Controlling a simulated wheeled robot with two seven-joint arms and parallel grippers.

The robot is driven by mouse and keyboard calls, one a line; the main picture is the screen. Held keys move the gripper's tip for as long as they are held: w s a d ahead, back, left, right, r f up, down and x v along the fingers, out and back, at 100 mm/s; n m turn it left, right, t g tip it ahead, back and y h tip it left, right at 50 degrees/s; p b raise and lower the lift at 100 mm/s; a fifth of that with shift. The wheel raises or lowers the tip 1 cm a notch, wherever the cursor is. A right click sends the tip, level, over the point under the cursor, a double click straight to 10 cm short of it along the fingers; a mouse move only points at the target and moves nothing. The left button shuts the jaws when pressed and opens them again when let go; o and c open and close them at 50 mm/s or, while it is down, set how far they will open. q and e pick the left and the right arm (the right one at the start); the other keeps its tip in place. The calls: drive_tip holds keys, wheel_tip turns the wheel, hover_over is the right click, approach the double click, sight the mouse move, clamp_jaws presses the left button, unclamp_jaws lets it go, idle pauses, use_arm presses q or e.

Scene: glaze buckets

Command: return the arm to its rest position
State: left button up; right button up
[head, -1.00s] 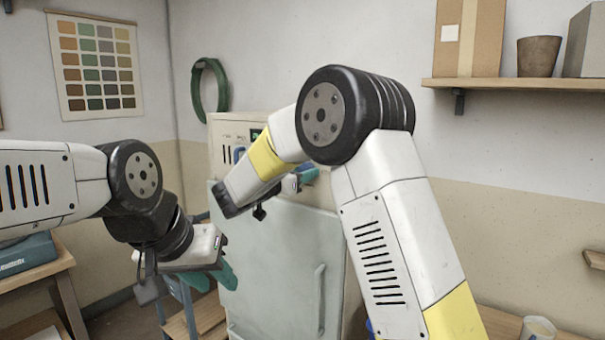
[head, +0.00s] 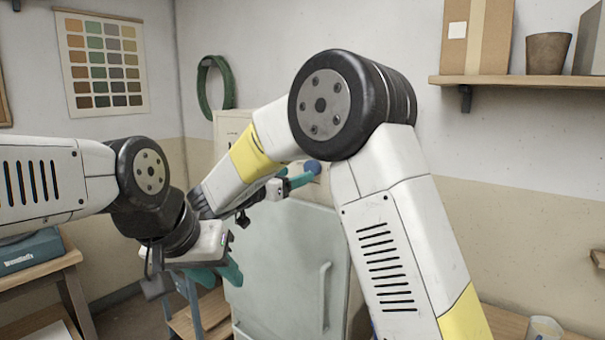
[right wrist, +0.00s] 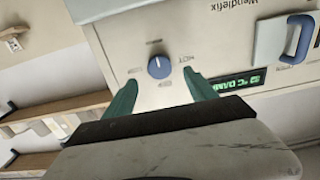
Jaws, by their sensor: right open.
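My right arm is bent high in front of a pale cabinet (head: 290,255) with a control panel. My right gripper (head: 298,182) is partly hidden by its own wrist in the head view. In the right wrist view its two teal fingers (right wrist: 159,80) are apart and empty. A blue knob (right wrist: 158,67) shows between and beyond the fingertips; I cannot tell the exact gap. The knob also shows in the head view (head: 312,167). My left gripper (head: 220,272) hangs low at left, its teal fingers seemingly apart with nothing visible between them.
The panel has a lit green display (right wrist: 237,85) and a blue handle (right wrist: 299,37). A wooden shelf (head: 530,80) with a box and pot is at upper right. A wooden stand (head: 200,318) is below my left gripper. A cup (head: 543,328) stands at lower right.

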drive_tip(key=shift+s+a, duration=0.25)
drive_tip(key=shift+s, duration=0.15)
